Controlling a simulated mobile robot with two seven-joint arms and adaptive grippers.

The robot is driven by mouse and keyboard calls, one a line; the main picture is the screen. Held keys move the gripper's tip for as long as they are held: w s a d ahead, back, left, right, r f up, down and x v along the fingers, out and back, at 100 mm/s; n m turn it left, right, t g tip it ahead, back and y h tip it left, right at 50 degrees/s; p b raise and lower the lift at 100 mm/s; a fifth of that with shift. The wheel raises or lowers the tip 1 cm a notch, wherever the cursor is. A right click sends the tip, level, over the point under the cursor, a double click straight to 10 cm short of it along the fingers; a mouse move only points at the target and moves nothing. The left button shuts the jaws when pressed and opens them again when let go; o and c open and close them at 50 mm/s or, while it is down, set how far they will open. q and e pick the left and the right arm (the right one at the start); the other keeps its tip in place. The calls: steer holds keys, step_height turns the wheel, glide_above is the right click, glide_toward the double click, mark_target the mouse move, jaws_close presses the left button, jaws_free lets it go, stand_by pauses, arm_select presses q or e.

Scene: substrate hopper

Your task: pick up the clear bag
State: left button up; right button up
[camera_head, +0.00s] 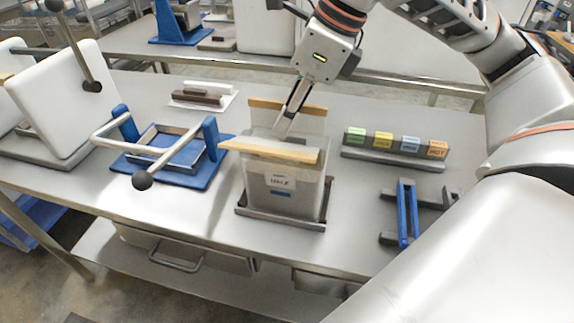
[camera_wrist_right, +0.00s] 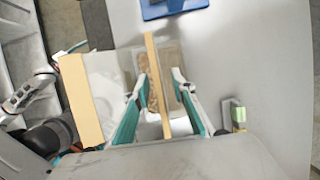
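The clear bag (camera_head: 285,193) stands upright as a frosted, see-through pouch with a small label on its front. A near wooden bar (camera_head: 270,151) and a far wooden bar (camera_head: 311,109) run along its top. My right gripper (camera_head: 284,127) comes down from above at the far bar, one finger in front of it. In the right wrist view, the teal fingers of my right gripper (camera_wrist_right: 161,78) are apart on either side of the far bar (camera_wrist_right: 156,85), with a gap. The near bar (camera_wrist_right: 80,100) lies to the left there.
The bag stands on a grey tray (camera_head: 262,214) on the steel table (camera_head: 205,212). A blue frame with a metal handle (camera_head: 170,152) is at left. A row of colored blocks (camera_head: 394,146) and a blue-grey fixture (camera_head: 407,211) are at right. A dark bar on a white plate (camera_head: 199,96) lies behind.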

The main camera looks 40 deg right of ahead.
jaws_close()
steer(key=shift+r, duration=0.15)
